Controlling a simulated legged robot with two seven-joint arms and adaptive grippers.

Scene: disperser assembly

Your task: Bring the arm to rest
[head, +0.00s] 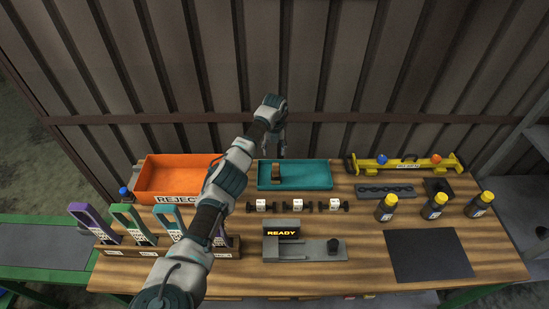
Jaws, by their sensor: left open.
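My left arm reaches up from the bottom left across the wooden table (340,275). Its gripper (274,150) is at the back of the table, pointing down above the rear edge of the teal tray (315,185). The gripper is small in view; it is open and I see nothing held in it. A small brown item (276,172) lies in the tray's left part, just below the gripper in the picture. I cannot tell whether the fingers touch the tray. My right gripper does not show.
An orange reject bin (165,175) stands left of the arm. A rack (150,250) holds several coloured handles. A grey station with a "READY" display (283,233) is front centre. Several dark bottles (433,207), a yellow bar (400,165) and a black mat (428,255) are right. A ribbed wall stands behind.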

